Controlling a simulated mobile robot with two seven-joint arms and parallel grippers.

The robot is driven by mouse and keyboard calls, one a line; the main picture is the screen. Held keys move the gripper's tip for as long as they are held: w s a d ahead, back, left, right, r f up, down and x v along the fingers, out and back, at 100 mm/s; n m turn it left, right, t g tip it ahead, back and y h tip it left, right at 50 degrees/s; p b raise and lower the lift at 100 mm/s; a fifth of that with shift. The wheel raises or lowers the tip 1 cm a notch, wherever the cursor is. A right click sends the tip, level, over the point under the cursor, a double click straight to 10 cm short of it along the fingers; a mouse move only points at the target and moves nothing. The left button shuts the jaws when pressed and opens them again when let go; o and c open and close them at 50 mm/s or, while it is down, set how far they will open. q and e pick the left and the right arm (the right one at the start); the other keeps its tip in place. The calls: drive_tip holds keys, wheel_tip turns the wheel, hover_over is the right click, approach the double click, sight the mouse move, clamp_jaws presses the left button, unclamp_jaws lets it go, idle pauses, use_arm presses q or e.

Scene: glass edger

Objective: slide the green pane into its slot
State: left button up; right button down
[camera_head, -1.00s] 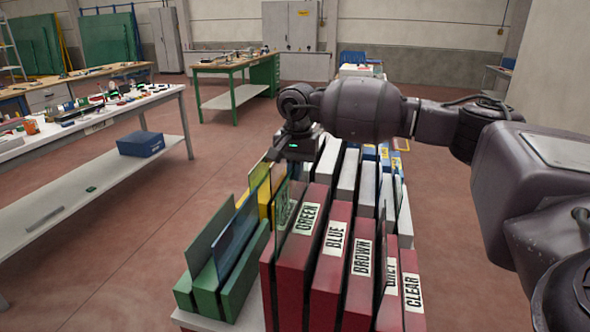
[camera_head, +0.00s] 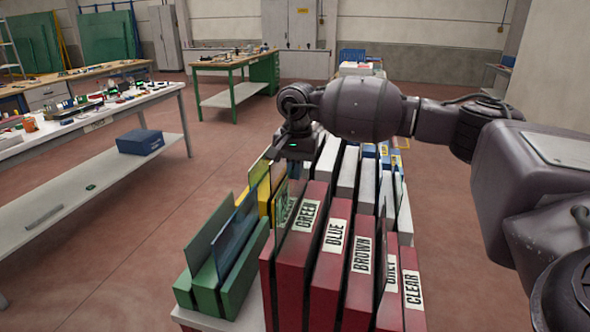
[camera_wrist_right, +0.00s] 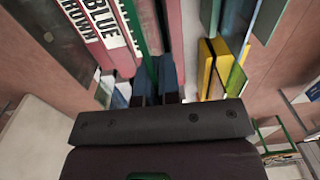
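The greenish, see-through pane (camera_head: 281,207) stands upright at the left side of the red rack block labelled GREEN (camera_head: 305,217). Its lower part is hidden, so I cannot tell how deep it sits. My right gripper (camera_head: 290,152) is above the far end of that block, pointing down. In the right wrist view, the two dark fingers (camera_wrist_right: 157,84) are close together at the pane's edge and look shut on it. Further red blocks, labelled BLUE (camera_head: 333,245) and BROWN (camera_head: 361,255), stand to the right. My left gripper is out of view.
A green rack (camera_head: 235,285) holding two panes stands just left of the red rack, with a yellow rack (camera_head: 262,192) behind it. White blocks (camera_head: 347,172) stand behind the red ones. The long bench (camera_head: 160,98) is at the left; open floor lies between.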

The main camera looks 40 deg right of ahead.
drive_tip(key=c, duration=1.3)
unclamp_jaws()
drive_tip(key=shift+o, duration=0.3)
drive_tip(key=shift+f, duration=0.1)
wheel_tip(320, 180, up, 11)
drive_tip(key=shift+s, duration=0.15)
drive_tip(key=shift+d+f, duration=0.1)
